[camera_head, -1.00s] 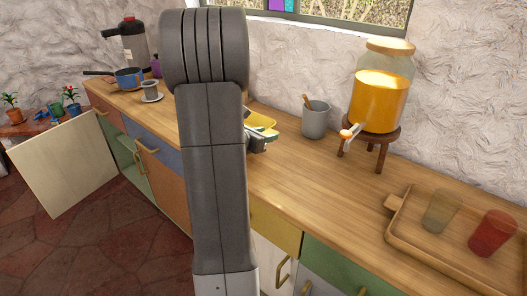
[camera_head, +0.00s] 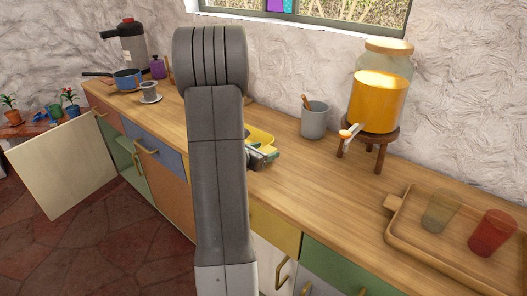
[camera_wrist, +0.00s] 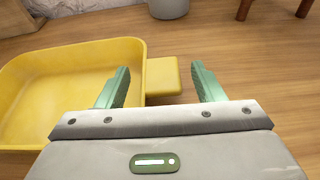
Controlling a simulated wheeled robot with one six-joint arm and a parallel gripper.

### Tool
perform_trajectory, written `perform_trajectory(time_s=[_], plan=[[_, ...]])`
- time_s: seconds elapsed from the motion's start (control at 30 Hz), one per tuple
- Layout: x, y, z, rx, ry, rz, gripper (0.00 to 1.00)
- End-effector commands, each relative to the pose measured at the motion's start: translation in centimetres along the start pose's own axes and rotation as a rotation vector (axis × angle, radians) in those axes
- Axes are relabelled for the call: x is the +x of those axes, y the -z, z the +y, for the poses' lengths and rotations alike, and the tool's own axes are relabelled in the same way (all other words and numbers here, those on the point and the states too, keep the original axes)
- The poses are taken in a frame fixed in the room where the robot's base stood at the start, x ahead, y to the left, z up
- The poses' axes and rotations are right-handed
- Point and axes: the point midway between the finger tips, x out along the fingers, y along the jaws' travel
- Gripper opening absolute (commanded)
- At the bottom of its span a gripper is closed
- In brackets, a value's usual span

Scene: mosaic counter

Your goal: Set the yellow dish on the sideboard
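The yellow dish (camera_head: 260,136) is at the middle of the wooden sideboard (camera_head: 310,190), partly hidden behind my arm in the head view. In the wrist view the dish (camera_wrist: 62,88) fills the left side, level, with a block-like handle (camera_wrist: 163,77) on its right. My gripper (camera_wrist: 165,82) is open, with green fingers on either side of the handle; the left finger overlaps the dish's inside and the right finger is clear of the handle. It also shows in the head view (camera_head: 270,155). The dish appears to sit on the wood; its underside is hidden.
A grey mug (camera_head: 314,121) and a juice dispenser on a stool (camera_head: 377,100) stand to the right. A wooden tray (camera_head: 402,238) with two cups is at the front right. A blue pan (camera_head: 128,78) and a cup on a saucer (camera_head: 149,92) are at the far left.

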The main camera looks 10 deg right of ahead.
Motion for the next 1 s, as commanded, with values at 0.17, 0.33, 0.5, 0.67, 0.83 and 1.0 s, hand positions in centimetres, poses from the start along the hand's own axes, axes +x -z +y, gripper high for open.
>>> perform_trajectory(time_s=[0.17,0.33,0.5,0.67,0.83,1.0], plan=[[0.0,0.0,0.0,0.001,0.0,0.0,0.62],[-1.1,0.0,0.1,0.001,-0.002,-0.001,0.62],[-4.2,0.0,0.1,0.001,-0.005,-0.001,0.62],[-7.3,0.0,0.2,0.0,-0.006,-0.001,0.62],[-9.9,-0.1,0.1,0.002,-0.004,-0.001,0.62],[-11.4,-0.1,0.1,0.0,-0.002,-0.001,0.62]])
